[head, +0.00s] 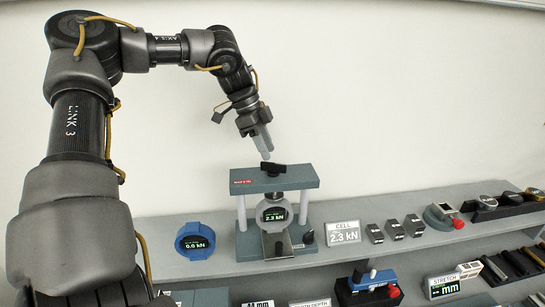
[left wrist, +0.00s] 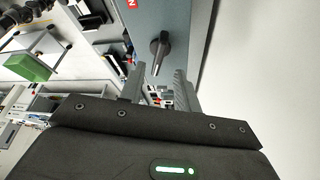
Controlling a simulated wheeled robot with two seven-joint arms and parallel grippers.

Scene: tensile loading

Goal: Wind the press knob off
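The press (head: 238,183) stands on the shelf, with a blue-grey top beam, two pale columns and a base. Its dark press knob (head: 273,168), a bar-shaped handle, sits on top of the beam. A round load cell reading 2.3 kN (head: 274,214) is inside the press. My left gripper (head: 266,155) points down just above the knob. In the left wrist view, the fingers of my left gripper (left wrist: 158,84) are apart with nothing between them. The knob (left wrist: 160,46) shows beyond the fingertips, on the beam (left wrist: 180,15). My right gripper is out of view.
A blue round gauge reading 0.0 kN (head: 194,241) stands left of the press. A CELL 2.3 kN sign (head: 343,233) and several small dark blocks (head: 395,229) stand to its right. A lower shelf holds more devices. The wall behind is bare.

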